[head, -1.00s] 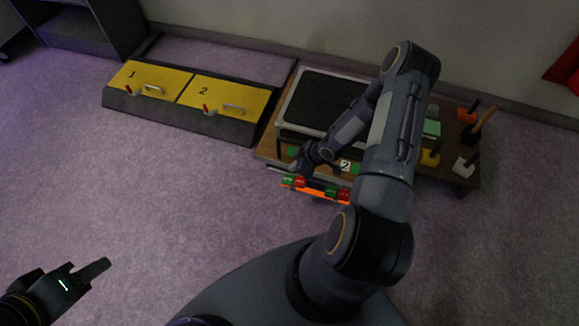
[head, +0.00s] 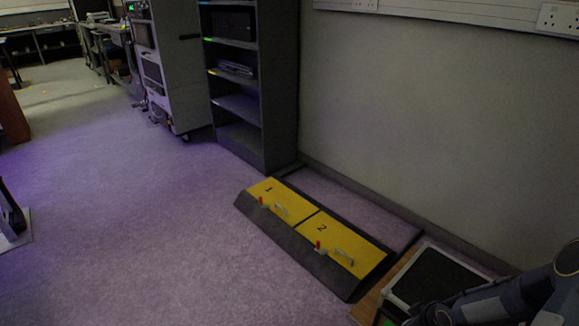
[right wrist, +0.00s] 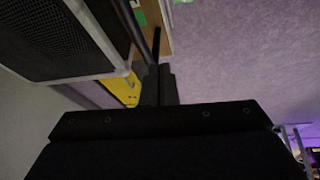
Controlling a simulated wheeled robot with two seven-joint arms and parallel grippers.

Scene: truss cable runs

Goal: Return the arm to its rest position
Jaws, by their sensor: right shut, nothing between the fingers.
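My right arm (head: 520,297) shows only in the lower right corner of the head view, beside the wooden bench with the black-topped case. Its fingertips cannot be made out there. In the right wrist view my right gripper (right wrist: 159,85) shows dark fingers together with nothing between them. A dark case (right wrist: 65,40) is close by at the upper left of that view, and no clear contact with it shows. My left gripper is in neither current view.
Two yellow lids numbered 1 (head: 277,198) and 2 (head: 335,240) lie closed in a dark sloped frame. The black-topped case (head: 440,277) stands on the wooden bench (head: 368,306). A grey shelf (head: 240,85) stands behind. Open carpet (head: 130,220) lies at the left.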

